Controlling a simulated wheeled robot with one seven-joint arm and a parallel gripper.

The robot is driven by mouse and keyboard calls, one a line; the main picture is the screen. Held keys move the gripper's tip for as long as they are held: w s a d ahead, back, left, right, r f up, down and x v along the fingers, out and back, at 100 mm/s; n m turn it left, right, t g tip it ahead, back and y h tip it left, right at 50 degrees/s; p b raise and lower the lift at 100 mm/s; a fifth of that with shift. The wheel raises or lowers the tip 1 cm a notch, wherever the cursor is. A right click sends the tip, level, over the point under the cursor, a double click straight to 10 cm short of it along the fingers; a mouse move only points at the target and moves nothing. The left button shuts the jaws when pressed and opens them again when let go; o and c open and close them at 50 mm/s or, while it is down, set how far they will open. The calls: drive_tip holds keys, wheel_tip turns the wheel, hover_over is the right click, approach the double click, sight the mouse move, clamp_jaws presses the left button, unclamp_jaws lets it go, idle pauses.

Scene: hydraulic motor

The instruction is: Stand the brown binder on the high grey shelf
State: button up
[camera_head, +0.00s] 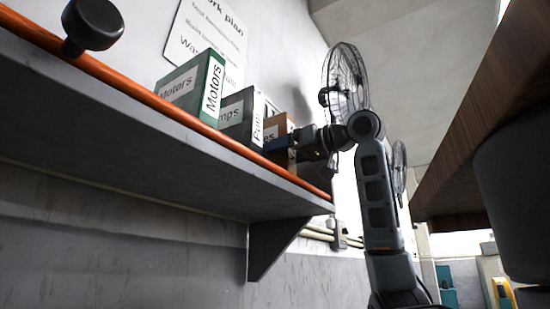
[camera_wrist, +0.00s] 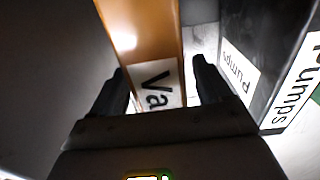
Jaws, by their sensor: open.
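The brown binder (camera_head: 279,124) stands upright on the grey shelf (camera_head: 130,135), at the right end of a row of binders. In the wrist view the brown binder (camera_wrist: 143,35) shows a white label starting "Va". My gripper (camera_head: 298,140) is at the binder's front. In the wrist view its two fingers (camera_wrist: 160,75) are open, one on each side of the binder's labelled end. There is a visible gap at the right finger; whether the left finger touches is unclear. The binder's lower part is partly hidden by my gripper.
The grey Pumps binder (camera_head: 240,117) stands just left of the brown one, close to my right finger in the wrist view (camera_wrist: 262,55). The green Motors binder (camera_head: 200,88) is further left. An orange strip (camera_head: 180,109) edges the shelf. A fan (camera_head: 345,80) is behind my arm.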

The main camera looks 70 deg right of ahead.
drive_tip(key=b+v, duration=0.2)
drive_tip(key=v, duration=0.7)
drive_tip(key=shift+s, duration=0.2)
